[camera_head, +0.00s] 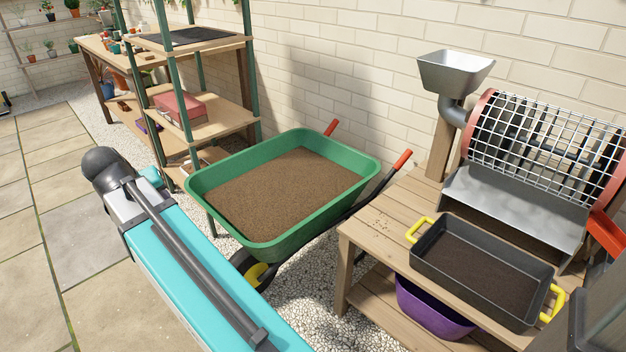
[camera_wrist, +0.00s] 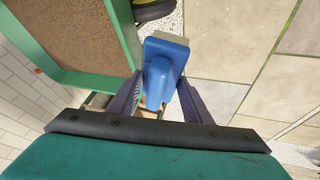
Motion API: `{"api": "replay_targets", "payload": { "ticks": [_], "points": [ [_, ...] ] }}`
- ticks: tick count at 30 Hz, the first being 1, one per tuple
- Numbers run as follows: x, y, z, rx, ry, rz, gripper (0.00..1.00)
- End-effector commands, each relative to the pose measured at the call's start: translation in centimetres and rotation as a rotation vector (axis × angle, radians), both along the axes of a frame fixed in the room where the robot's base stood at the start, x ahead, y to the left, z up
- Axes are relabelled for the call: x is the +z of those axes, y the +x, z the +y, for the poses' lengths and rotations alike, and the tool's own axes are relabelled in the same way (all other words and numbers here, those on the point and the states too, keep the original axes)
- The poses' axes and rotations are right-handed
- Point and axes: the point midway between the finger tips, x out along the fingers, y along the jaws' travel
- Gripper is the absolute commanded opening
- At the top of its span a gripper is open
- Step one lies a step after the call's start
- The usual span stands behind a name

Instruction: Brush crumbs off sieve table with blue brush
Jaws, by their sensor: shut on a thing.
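The blue brush (camera_wrist: 160,72) is held in my gripper (camera_wrist: 157,92) in the wrist view, its blue handle between the two dark fingers. A pale strip shows along its far edge. In the head view my arm hides the gripper and the brush. The wooden sieve table (camera_head: 372,232) stands at the right in the head view, apart from my arm. Small dark crumbs (camera_head: 382,226) lie on its top near the left corner, left of the black tray. The drum sieve (camera_head: 545,140) with wire mesh and red rims stands at the back of the table.
A black tray (camera_head: 440,262) with yellow handles holds dark soil on the table. A purple tub (camera_head: 430,308) sits on the shelf below. A green wheelbarrow (camera_head: 258,246) full of brown soil stands between my arm and the table. Shelves (camera_head: 205,120) stand behind.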

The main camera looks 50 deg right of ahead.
Motion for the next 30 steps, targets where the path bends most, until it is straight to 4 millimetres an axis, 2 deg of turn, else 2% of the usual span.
{"api": "replay_targets", "payload": {
  "ticks": [1,3,14,23,30],
  "points": [
    [0.4,-0.2,-1.8,-0.037,0.000,0.002,0.27],
    [0.2,-0.6,-4.1,-0.086,0.001,0.003,0.27],
    [-0.9,-4.0,-15.3,-0.333,0.002,0.005,0.27],
    [-1.9,-8.7,-24.0,-0.535,0.000,0.005,0.27],
    [-2.8,-13.5,-30.2,-0.695,-0.001,0.004,0.27]
  ]
}}
